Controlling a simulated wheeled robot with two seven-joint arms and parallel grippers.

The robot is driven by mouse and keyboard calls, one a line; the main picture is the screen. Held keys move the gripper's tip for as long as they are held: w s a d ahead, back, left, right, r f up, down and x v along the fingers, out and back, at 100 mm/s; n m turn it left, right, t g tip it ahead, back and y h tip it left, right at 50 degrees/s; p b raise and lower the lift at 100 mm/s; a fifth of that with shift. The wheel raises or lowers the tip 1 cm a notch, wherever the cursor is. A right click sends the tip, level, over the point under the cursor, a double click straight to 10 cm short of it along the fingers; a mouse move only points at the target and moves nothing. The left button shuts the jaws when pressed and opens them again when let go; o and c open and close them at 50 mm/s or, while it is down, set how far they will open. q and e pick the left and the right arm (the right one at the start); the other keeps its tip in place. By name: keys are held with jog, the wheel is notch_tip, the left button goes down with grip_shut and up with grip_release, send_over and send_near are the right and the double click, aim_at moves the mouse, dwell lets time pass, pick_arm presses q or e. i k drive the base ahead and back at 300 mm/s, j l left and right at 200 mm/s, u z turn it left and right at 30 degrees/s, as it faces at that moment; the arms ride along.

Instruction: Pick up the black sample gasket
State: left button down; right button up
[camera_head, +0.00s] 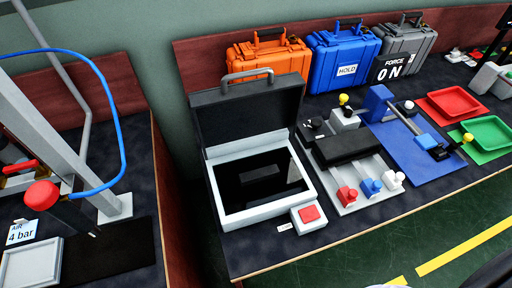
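I cannot make out a black sample gasket for certain in the head view. Black things that show are a long black block (346,147) on a light grey fixture plate and the glossy dark panel (262,184) inside an open case, with a faint darker shape on it. Neither of my grippers can be seen. A dark shape cut off at the bottom right corner may be part of my arm; I cannot tell.
The open case (243,106) stands beside a red button box (309,215). Behind are orange (267,62), blue (341,62) and grey (402,50) cases. Red (454,103) and green (488,135) trays lie right. A red-knobbed press (41,195) stands left, across a gap.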

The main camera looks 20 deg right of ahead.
aim_at(271, 171)
jog(key=l+u, duration=0.3)
jog(key=k+l+u, duration=0.3)
jog(key=l+u, duration=0.3)
jog(key=l, duration=0.15)
jog(key=k+l+u, duration=0.3)
jog(key=i, duration=0.1)
